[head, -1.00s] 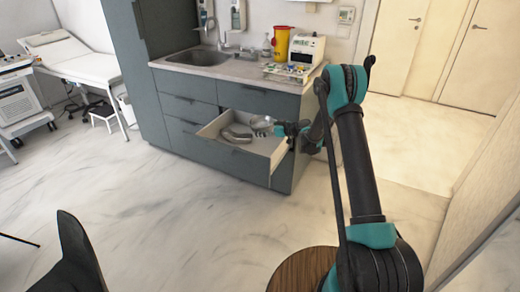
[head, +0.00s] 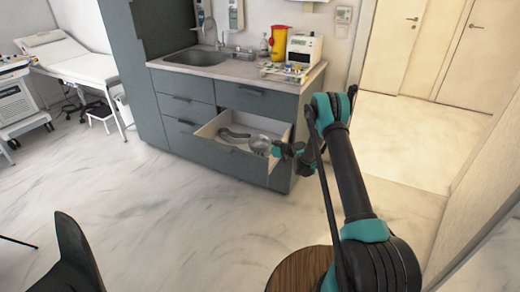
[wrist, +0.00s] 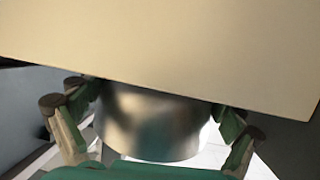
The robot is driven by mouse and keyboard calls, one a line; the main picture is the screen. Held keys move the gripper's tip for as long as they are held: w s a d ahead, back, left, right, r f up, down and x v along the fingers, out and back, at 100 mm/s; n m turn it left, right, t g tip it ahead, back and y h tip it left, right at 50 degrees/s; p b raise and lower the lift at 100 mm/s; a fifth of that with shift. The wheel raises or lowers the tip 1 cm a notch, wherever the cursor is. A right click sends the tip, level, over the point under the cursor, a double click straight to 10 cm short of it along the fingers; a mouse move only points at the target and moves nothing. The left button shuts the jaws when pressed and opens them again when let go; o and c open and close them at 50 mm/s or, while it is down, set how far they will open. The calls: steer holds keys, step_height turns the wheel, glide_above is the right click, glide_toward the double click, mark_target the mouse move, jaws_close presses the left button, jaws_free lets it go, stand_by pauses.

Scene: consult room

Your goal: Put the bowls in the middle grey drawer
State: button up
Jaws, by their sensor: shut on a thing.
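The middle grey drawer (head: 205,131) stands open in the right column of the cabinet. A curved metal dish (head: 232,135) lies inside it. My gripper (head: 273,150) is at the drawer's right side, shut on a shiny metal bowl (head: 260,143). In the head view the bowl appears within the drawer's outline, near the right wall; whether it touches the bottom I cannot tell. In the wrist view the bowl (wrist: 155,125) sits between the fingers, its upper part hidden by a beige panel (wrist: 160,45), which looks like a drawer wall.
The closed top drawer (head: 257,99) is just above and behind the open one. The counter (head: 235,73) holds a sink, a yellow container (head: 279,43), a white device (head: 303,50) and a tray of small items. The floor in front is clear.

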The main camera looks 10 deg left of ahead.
steer(key=shift+f, duration=0.6)
steer(key=o, duration=1)
steer(key=shift+r, duration=0.2)
steer(key=shift+r, duration=0.3)
steer(key=v, duration=1.2)
steer(key=shift+r, duration=0.25)
